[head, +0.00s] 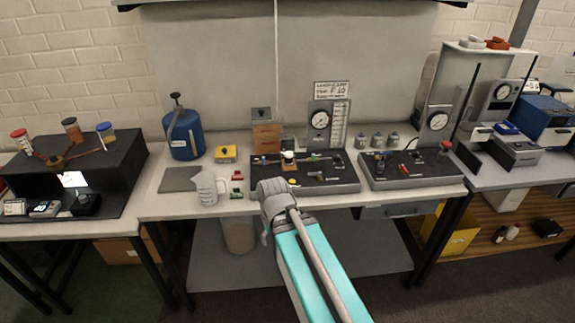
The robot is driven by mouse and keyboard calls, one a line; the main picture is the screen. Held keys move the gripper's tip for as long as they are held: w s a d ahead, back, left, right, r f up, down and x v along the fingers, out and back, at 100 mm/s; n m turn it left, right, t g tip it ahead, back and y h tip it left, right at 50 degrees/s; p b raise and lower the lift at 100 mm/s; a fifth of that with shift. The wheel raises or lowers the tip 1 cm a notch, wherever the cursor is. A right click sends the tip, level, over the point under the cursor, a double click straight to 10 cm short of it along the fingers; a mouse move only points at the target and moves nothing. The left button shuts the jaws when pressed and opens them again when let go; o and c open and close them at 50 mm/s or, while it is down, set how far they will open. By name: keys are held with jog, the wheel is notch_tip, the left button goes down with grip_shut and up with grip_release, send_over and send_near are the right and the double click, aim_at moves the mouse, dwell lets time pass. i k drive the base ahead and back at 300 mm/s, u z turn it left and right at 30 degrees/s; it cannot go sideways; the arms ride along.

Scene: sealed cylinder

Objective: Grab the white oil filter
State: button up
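I cannot clearly pick out the white oil filter in the head view. A small white-topped piece (288,156) stands on the middle test panel (320,187), but it is too small to identify. A small pale bottle or cylinder (513,232) also stands on the low wooden shelf at the right. My teal arm reaches up from the bottom middle and ends in a grey joint in front of the bench edge. My gripper's fingers do not show, and the arm hides part of the bench front.
A clear jug (207,188), a blue tank (183,135) and a yellow box (225,154) stand left on the bench (155,207). Gauge panels (410,169) fill the right part. A yellow bin (458,236) is below. A black stand (75,165) is far left.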

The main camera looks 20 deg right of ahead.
aim_at(289, 155)
jog(key=u, duration=0.05)
jog(key=i, duration=0.55)
jog(key=z, duration=1.05)
